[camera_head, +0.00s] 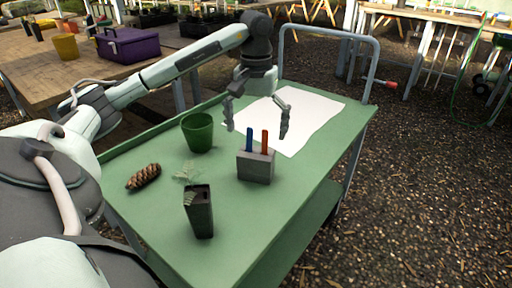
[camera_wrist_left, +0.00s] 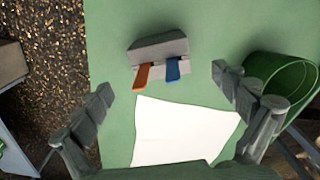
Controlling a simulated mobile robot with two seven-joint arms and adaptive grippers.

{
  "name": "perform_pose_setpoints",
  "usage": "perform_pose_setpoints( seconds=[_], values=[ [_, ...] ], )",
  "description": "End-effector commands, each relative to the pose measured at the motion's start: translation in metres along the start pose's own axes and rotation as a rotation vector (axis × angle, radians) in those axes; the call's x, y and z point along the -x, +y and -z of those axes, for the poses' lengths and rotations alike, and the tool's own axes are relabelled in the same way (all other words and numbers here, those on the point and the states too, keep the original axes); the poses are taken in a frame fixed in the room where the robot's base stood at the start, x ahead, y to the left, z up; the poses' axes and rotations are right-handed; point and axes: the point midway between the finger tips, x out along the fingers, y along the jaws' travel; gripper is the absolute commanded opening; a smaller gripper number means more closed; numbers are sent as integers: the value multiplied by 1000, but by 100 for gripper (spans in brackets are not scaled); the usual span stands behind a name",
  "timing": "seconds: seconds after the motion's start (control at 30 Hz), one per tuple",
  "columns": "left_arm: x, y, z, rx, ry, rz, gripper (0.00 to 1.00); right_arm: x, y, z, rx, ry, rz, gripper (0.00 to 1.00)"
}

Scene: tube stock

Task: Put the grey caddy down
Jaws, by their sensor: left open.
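The grey caddy (camera_head: 256,168) stands upright on the green cart top (camera_head: 232,232), with a blue stick (camera_head: 249,139) and an orange stick (camera_head: 265,142) rising from it. My left gripper (camera_head: 257,130) is open and empty above and behind the caddy, apart from it. In the left wrist view the caddy (camera_wrist_left: 158,50) lies ahead of the gripper (camera_wrist_left: 165,92), between the lines of its spread fingers. My right gripper is in neither view.
A white sheet (camera_head: 305,115) lies behind the caddy. A green pot (camera_head: 197,131), a pine cone (camera_head: 143,177) and a dark pot with a plant (camera_head: 198,212) stand or lie to the left and front. The cart's front right top is clear.

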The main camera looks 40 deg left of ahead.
Motion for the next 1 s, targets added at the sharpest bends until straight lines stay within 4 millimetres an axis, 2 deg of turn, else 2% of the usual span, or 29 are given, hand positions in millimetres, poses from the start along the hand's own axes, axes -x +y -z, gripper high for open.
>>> perform_pose_setpoints(
  seconds=[0.03, 0.17, 0.23, 0.3, 1.0],
  values=[
    [12, 1, 1, 0, 4, -4, 98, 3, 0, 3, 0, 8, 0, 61],
    [35, 0, 1, 1, 2, -1, 98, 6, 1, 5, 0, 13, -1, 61],
    [42, 0, 0, 0, 0, -1, 98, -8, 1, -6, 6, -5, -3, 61],
    [47, 0, 0, 0, 0, -1, 98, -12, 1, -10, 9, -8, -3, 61],
    [49, 0, 0, 0, -2, 0, 98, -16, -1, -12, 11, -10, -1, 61]
  ],
)
